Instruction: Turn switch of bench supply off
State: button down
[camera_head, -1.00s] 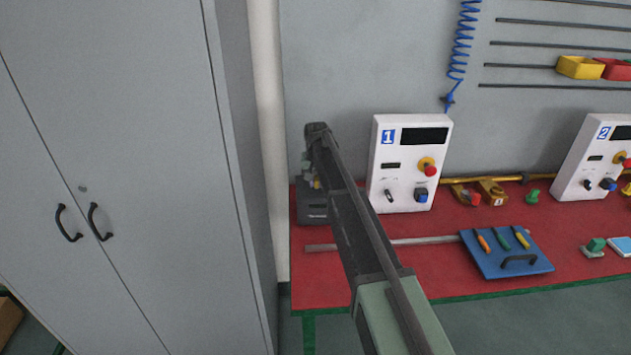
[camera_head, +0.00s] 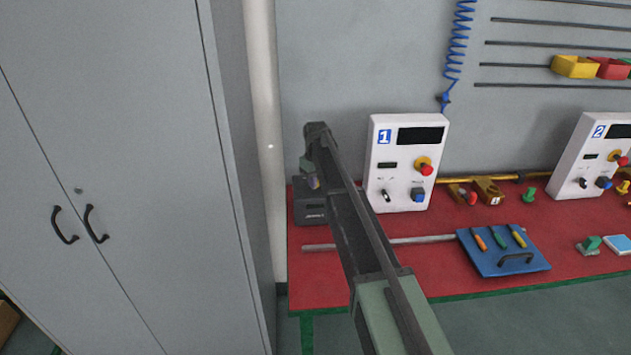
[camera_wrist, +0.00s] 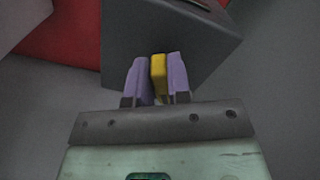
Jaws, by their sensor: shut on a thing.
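The bench supply (camera_head: 312,212) is a dark grey box at the left end of the red bench, just left of the white panel marked 1. In the wrist view its dark casing (camera_wrist: 150,35) fills the upper middle. My gripper (camera_wrist: 159,75) has two purple fingers closed on a small yellow piece, which looks like the switch (camera_wrist: 159,70), at the casing. In the head view my gripper (camera_head: 313,182) is small at the front of the box, and my arm hides part of the box. The switch's angle is hard to tell.
The white panel 1 (camera_head: 408,150) with a red button stands close to the right of the supply. A metal rod (camera_head: 430,239) and a blue tool tray (camera_head: 480,262) lie on the red bench (camera_head: 310,280). A tall grey cabinet (camera_head: 120,150) stands to the left.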

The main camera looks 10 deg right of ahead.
dwell(0.4)
jog(key=c, duration=1.1)
grip_release()
jog(key=shift+o, duration=0.2)
notch_tip(320, 180, up, 11)
jog(key=p, duration=1)
jog(key=shift+p, duration=0.4)
jog(key=shift+f, duration=0.1)
jog(key=s+f+m+b, duration=0.2)
jog(key=s+f+b, duration=0.1)
jog(key=s, duration=1.6)
jog(key=s+f+m+b, duration=0.2)
jog(key=s+f+b, duration=0.2)
jog(key=s, duration=1.6)
jog(key=shift+s+a+m, duration=0.25)
jog(key=shift+a+m, duration=0.05)
jog(key=shift+m, duration=0.1)
